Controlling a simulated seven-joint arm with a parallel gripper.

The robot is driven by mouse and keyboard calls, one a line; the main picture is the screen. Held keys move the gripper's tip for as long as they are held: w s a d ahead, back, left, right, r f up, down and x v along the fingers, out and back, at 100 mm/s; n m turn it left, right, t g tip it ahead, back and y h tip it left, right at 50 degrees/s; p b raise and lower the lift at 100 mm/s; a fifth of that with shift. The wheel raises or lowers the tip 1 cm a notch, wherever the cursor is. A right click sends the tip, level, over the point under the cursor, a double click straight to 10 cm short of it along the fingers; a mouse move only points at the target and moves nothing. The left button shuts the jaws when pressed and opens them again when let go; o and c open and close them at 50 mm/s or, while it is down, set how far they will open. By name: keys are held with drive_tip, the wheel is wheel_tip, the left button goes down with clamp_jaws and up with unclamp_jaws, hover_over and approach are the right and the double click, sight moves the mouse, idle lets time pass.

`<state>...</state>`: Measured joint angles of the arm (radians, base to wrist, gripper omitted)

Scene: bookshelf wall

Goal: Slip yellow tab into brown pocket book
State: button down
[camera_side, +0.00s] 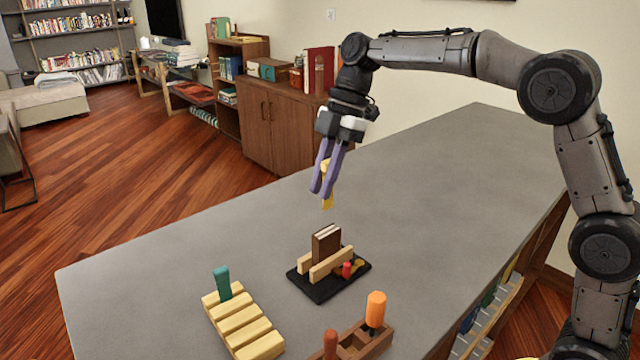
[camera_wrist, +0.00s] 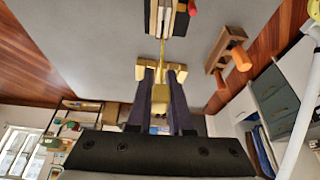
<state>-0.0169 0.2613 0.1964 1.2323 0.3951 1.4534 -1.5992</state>
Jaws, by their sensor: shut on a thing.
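The yellow tab (camera_side: 327,203) is held between the purple fingers of my gripper (camera_side: 322,192), pointing downward. Its thin end also shows in the wrist view (camera_wrist: 162,50). The brown pocket book (camera_side: 326,246) stands upright between two tan blocks on a black base (camera_side: 308,289). My gripper and the tab are above the book, clearly apart from it. In the wrist view the book (camera_wrist: 166,16) is at the top edge, partly cut off, and the tab end points toward it. The book's opening is too small to make out.
A pale yellow slotted rack (camera_side: 243,322) with a teal tab (camera_side: 222,282) stands at the front left. A small red piece (camera_side: 347,269) is beside the book. The grey table behind is clear.

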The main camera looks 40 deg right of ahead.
drive_tip(key=shift+f, duration=1.9)
drive_tip(key=shift+f, duration=0.9)
drive_tip(key=shift+f, duration=0.35)
drive_tip(key=shift+f, duration=1.1)
drive_tip(key=shift+c, duration=1.8)
unclamp_jaws()
drive_tip(key=shift+r, duration=0.1)
drive_tip(key=shift+r, duration=3.4)
